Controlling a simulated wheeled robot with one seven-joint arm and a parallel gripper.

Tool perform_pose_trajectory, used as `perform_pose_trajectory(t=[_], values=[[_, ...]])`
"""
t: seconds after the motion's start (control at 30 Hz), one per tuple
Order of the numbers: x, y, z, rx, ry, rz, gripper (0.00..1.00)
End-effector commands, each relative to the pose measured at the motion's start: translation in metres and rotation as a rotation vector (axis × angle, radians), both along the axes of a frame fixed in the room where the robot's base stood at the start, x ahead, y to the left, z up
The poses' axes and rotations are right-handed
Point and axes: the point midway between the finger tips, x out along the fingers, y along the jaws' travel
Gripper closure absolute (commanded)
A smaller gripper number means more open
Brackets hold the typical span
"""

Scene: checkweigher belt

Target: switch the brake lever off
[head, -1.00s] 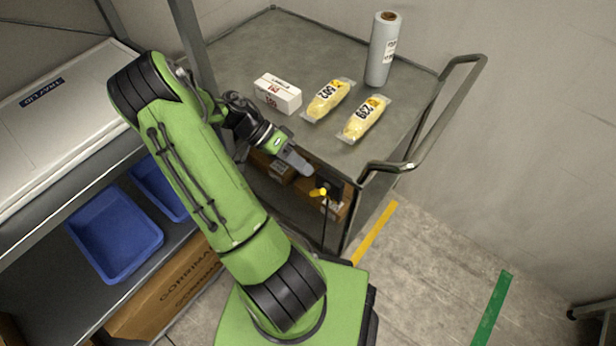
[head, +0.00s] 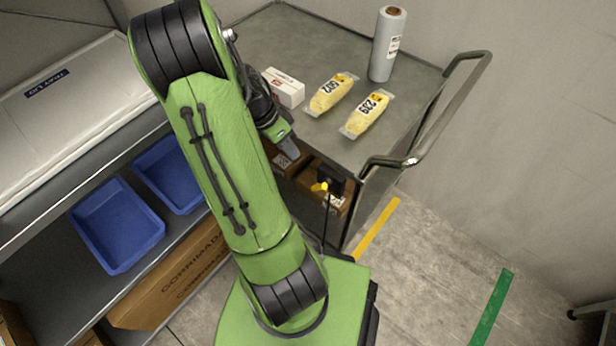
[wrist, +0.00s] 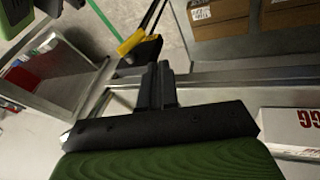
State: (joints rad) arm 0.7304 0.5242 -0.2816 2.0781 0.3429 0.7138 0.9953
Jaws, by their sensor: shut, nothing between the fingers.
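The brake lever (head: 319,187) has a yellow handle and sits on a black housing (head: 333,181) at the near corner of the cart. In the head view its handle points left. In the wrist view the yellow lever (wrist: 131,42) shows just beyond my fingertips, slightly left, beside the black housing. My gripper (head: 293,154) is shut and empty, up and left of the lever in the head view and apart from it. Its closed fingers (wrist: 157,78) also show in the wrist view. My arm hides part of the cart's left side.
The grey cart top (head: 335,40) carries a white box (head: 284,88), two yellow packs (head: 332,93) and a grey roll (head: 387,45). Cardboard boxes (head: 326,188) stand on the shelf below. The cart's handle (head: 440,125) sticks out right. Blue bins (head: 117,225) stand on the left shelf.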

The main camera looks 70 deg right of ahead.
Motion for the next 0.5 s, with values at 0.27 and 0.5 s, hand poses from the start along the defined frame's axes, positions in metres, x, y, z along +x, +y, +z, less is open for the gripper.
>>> perform_pose_trajectory(t=[0.27,0.5], values=[[-0.027,-0.003,-0.06,0.003,0.002,-0.003,1.0],[-0.048,0.015,-0.075,0.001,0.0,-0.001,1.0]])
